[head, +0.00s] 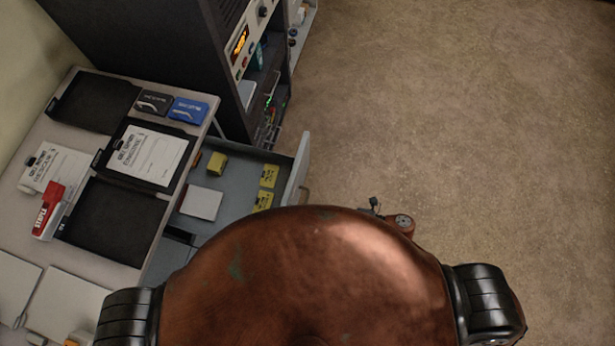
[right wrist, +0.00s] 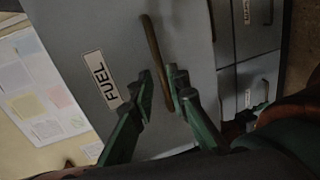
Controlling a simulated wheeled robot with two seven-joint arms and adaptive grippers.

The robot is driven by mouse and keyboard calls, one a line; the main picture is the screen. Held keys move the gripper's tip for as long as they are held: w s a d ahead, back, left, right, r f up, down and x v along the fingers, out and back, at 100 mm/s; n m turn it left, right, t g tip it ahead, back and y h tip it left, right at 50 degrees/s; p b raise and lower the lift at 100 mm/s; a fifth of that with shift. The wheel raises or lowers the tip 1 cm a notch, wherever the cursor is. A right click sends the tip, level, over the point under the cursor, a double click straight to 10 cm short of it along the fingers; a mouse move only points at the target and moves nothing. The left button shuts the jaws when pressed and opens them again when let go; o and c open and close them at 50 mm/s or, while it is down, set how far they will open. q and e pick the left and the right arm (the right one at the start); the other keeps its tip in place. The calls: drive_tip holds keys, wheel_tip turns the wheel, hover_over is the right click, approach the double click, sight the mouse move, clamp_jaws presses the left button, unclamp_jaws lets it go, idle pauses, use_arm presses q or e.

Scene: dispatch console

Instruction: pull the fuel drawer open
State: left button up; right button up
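In the right wrist view, the grey fuel drawer (right wrist: 110,40) shows its front with a white "FUEL" label and a brown bar handle (right wrist: 153,45). My right gripper (right wrist: 161,74) has its two green fingers on either side of the lower part of this handle, with a visible gap on the left side, so it looks open around it. In the head view a drawer (head: 236,178) stands pulled out from the desk, its front panel to the right; its label cannot be seen there. My left gripper is not in view.
The open drawer holds yellow cards (head: 268,176), a yellow box (head: 217,163) and a white card (head: 202,203). The desk (head: 35,140) carries black trays, papers and a red-and-white item (head: 48,212). A dark rack (head: 150,50) stands behind. Floor to the right is clear.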

drive_tip(key=v, duration=0.6)
drive_tip(key=shift+d, duration=0.1)
idle(0.3)
drive_tip(key=w+d+f+m+t+h, duration=0.2)
drive_tip(key=w+d+f+m+h, duration=0.15)
drive_tip(key=d+f+m, duration=0.45)
drive_tip(key=w+d+f+m+t+h, duration=0.35)
drive_tip(key=w+d+f, duration=0.2)
drive_tip(key=f, duration=0.35)
drive_tip(key=s+d+f+m+g+h, duration=0.1)
drive_tip(key=s+d+f+m+h, duration=0.3)
drive_tip(key=f, duration=0.3)
drive_tip(key=s+d+f+m+g+h, duration=0.1)
drive_tip(key=s+d+f+m, duration=0.1)
drive_tip(key=d+f+m, duration=0.35)
drive_tip(key=s+d+f+m+g+h, duration=0.2)
drive_tip(key=s+d+f, duration=0.1)
drive_tip(key=s+f, duration=0.6)
drive_tip(key=s+a+f+m+g, duration=0.2)
drive_tip(key=s+f, duration=0.3)
drive_tip(key=s, duration=0.6)
drive_tip(key=s+a+f+m+g, duration=0.2)
drive_tip(key=s+f+m+g, duration=0.2)
drive_tip(key=s, duration=0.7)
drive_tip(key=shift+s+f+m+h, duration=0.35)
drive_tip(key=shift+f+m+h, duration=0.05)
drive_tip(key=shift+f+m, duration=0.4)
drive_tip(key=shift+g, duration=0.25)
